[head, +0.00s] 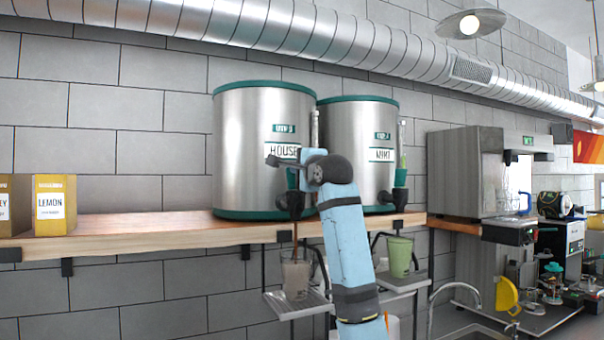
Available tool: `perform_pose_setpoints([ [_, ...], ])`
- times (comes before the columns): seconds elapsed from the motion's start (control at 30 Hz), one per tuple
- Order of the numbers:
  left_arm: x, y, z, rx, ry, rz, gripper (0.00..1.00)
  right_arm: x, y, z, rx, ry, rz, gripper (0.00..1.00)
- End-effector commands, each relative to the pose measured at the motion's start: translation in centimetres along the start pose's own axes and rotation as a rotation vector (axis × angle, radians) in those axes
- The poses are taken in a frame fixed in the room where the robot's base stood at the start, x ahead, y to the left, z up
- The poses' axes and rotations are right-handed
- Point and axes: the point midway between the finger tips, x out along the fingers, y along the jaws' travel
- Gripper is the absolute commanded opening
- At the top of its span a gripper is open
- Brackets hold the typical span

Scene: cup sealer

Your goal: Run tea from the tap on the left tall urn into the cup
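The left tall urn (245,150) is steel with teal rims and a HOUSE label. Its black tap (291,203) is at the lower front right. A thin brown stream (295,238) runs down from the tap. Below it, a clear cup (296,278) with brownish contents stands on a small metal drip shelf (290,303). My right arm comes up from the bottom centre. Its gripper (273,160) points left in front of the urn's label, above the tap. Its fingers are too small to tell open from shut. The arm hides part of both urns. My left gripper is out of view.
The right urn (350,130), labelled MINT, stands close beside it on the wooden shelf (130,238). A green cup (399,257) stands below its tap. A yellow LEMON box (54,205) is at the left. A steel machine (465,170) stands right.

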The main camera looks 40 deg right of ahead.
Motion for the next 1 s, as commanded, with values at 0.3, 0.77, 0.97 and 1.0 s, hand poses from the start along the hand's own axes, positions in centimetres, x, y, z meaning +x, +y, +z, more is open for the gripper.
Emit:
perform_pose_setpoints([
  [0.3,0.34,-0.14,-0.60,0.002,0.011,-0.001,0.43,0.04,0.05,-0.01,0.000,0.000,0.001,0.00],
  [0.77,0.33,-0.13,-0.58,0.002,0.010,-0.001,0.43,0.04,0.05,-0.01,0.000,0.000,0.001,0.00],
  [0.97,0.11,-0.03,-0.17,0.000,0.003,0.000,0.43,0.04,0.05,0.00,0.000,0.000,0.001,0.00],
  [1.0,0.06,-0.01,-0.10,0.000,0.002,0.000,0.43,0.04,0.05,-0.01,0.000,0.000,0.001,0.00],
])
